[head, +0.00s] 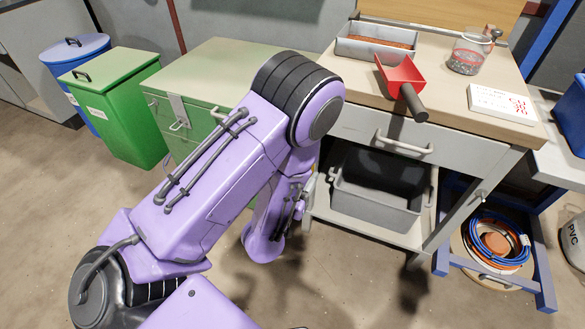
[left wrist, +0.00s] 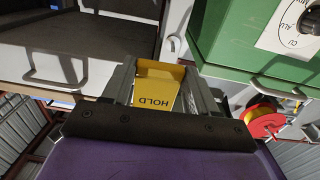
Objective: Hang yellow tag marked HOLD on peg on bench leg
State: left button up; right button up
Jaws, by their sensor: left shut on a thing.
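The yellow tag marked HOLD (left wrist: 157,88) is between the fingers of my left gripper (left wrist: 160,68) in the left wrist view, its lettering upside down. The gripper is shut on it. In the head view my left gripper (head: 298,198) is low by the left front leg of the bench (head: 480,120), partly hidden behind my purple arm; the tag cannot be made out there. A small peg (head: 480,196) sticks out from the bench's right front leg (head: 462,215), well to the right of the gripper. My right gripper is not in view.
A grey bin (head: 375,195) sits on the bench's lower shelf. A red scoop (head: 402,78), a glass jar (head: 468,52) and a white box (head: 503,103) stand on top. A blue stand (head: 543,270) with cable coils is at right. A green cabinet (head: 205,75) adjoins at left.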

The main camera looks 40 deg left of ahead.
pick_arm(q)
notch_tip(320, 180, down, 9)
jog(key=a+y+b, duration=0.1)
jog(key=a+b, duration=0.1)
jog(key=b, duration=0.3)
jog(key=x, duration=0.7)
jog(key=shift+w, duration=0.35)
jog(key=shift+w+a+f, duration=0.1)
jog(key=shift+w+f, duration=0.05)
jog(key=shift+w, duration=0.1)
jog(key=shift+c, duration=0.7)
jog(key=shift+w+a+f+b, duration=0.1)
jog(key=shift+w+f+b, duration=0.2)
jog(key=shift+w+f, duration=0.15)
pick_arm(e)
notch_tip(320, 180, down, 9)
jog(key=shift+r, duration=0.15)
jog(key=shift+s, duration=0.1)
pick_arm(q)
jog(key=o, duration=1)
